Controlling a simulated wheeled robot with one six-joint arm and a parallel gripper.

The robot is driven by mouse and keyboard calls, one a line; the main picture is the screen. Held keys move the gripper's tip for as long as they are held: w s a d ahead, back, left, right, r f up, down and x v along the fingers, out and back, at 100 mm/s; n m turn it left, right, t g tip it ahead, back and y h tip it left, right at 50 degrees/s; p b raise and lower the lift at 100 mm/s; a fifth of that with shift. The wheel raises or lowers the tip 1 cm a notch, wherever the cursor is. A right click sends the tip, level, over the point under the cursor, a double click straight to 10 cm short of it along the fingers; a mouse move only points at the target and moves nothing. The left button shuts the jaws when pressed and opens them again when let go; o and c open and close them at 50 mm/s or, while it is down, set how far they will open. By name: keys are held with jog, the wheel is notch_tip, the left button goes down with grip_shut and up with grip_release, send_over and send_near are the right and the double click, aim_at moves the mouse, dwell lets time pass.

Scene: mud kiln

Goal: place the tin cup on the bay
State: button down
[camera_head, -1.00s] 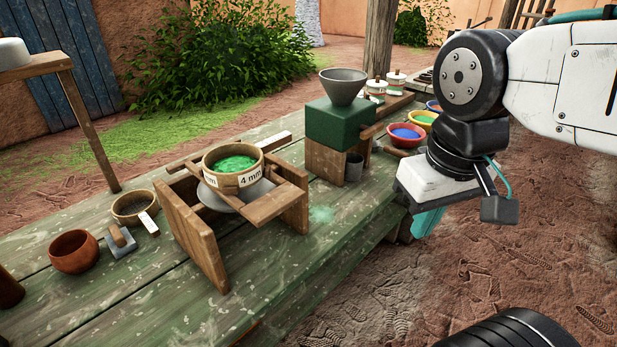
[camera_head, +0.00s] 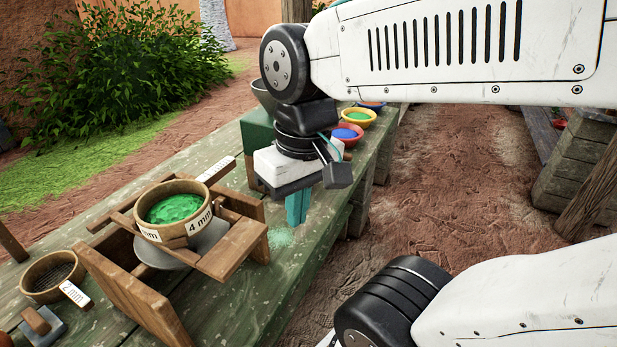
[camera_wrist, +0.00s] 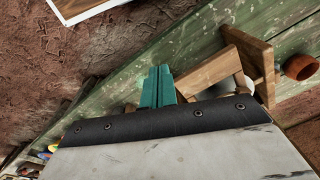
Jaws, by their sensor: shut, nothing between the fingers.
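My gripper (camera_head: 296,220) is over the near edge of the green plank bench (camera_head: 225,315), its teal fingers pointing down, together and empty. The wrist view also shows the shut fingers (camera_wrist: 160,72), with the bench's green planks beyond. The tin cup is not visible now; my gripper and wrist cover the area beside the green block (camera_head: 257,135), where a small grey cup stood earlier. I cannot make out which place is the bay.
A wooden sieve with green powder (camera_head: 173,208) sits on a wooden frame (camera_head: 235,247) left of my gripper. A 2 mm sieve (camera_head: 50,275) lies farther left. Bowls of blue (camera_head: 347,133) and green powder (camera_head: 358,117) stand behind my wrist. Open ground (camera_head: 440,190) lies to the right.

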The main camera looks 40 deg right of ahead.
jog(key=w+f+m+y, duration=0.1)
jog(key=w+m+y, duration=0.1)
jog(key=w+d+f+m+g+y, duration=0.1)
jog(key=w+f+m+y, duration=0.1)
jog(key=m, duration=0.1)
jog(key=w+f+m+y, duration=0.1)
jog(key=w+m+y, duration=0.1)
jog(key=y, duration=0.1)
jog(key=shift+w+d+f+m+g, duration=0.15)
jog(key=shift+w+f+m+g, duration=0.15)
jog(key=shift+g, duration=0.1)
jog(key=w+d+f+m+t+y, duration=0.2)
jog(key=w+d+f+m+t, duration=0.25)
jog(key=d+m+t, duration=0.45)
jog(key=w+d+f+m+t+y, duration=0.2)
jog(key=w+d+f+m+t, duration=0.25)
jog(key=d+m, duration=0.4)
jog(key=s+d+f+m+t+h, duration=0.25)
jog(key=d+f+m+h, duration=0.2)
jog(key=d, duration=0.25)
jog(key=s+d+f+m+t+h, duration=0.2)
jog(key=d+f+m+t+h, duration=0.1)
jog(key=d+f, duration=0.3)
jog(key=x, duration=0.9)
jog(key=d+r+x, duration=0.1)
jog(key=x, duration=0.3)
jog(key=shift+w+a+r, duration=0.1)
jog(key=shift+w+a, duration=0.05)
jog(key=shift+w, duration=0.3)
